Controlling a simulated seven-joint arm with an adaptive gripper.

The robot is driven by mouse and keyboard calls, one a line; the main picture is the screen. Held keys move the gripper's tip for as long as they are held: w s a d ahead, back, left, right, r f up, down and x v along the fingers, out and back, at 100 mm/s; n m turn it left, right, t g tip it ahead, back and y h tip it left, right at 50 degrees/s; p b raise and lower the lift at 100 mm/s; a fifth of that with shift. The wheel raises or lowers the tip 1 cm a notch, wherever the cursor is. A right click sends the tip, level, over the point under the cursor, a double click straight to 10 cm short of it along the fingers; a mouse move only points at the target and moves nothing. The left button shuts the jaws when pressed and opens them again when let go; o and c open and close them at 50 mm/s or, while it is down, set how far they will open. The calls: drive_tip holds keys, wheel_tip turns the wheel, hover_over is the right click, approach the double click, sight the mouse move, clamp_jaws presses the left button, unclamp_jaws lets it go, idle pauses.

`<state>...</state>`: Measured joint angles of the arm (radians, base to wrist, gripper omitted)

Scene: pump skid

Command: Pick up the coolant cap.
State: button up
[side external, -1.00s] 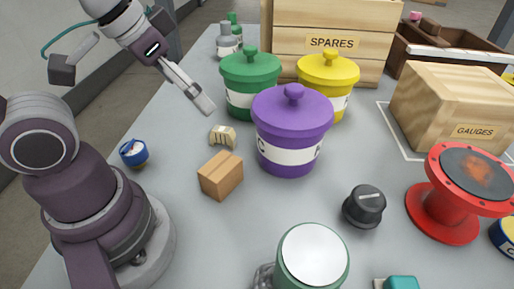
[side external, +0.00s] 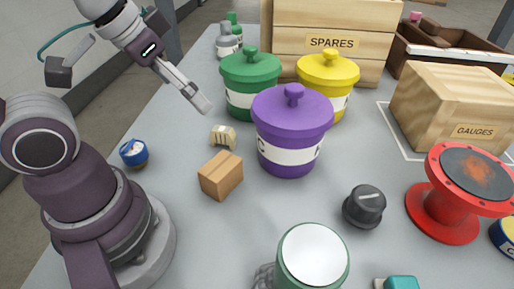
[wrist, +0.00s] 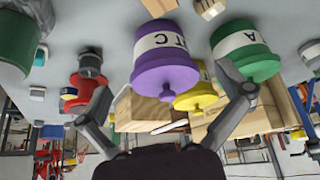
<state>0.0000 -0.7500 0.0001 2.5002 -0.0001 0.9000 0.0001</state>
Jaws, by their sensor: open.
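A black, round, knob-like cap (side external: 364,206) stands on the grey table right of centre; it looks like the coolant cap, though I read no label on it. In the wrist view the black cap (wrist: 90,62) appears at the left, in front of the red flange. My gripper (side external: 204,104) is in the air at the upper left, well away from the cap, above the table near the green pot. In the wrist view my gripper (wrist: 163,82) has its two fingers spread wide with nothing held between them.
Purple (side external: 292,135), green (side external: 240,108) and yellow (side external: 343,106) lidded pots stand mid-table. A small cardboard box (side external: 220,176), red flange (side external: 445,205), GAUGES crate (side external: 455,112) and green-rimmed canister (side external: 312,262) surround the cap. Table around the cap is mostly clear.

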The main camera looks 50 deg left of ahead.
drive_tip(key=shift+c, duration=0.7)
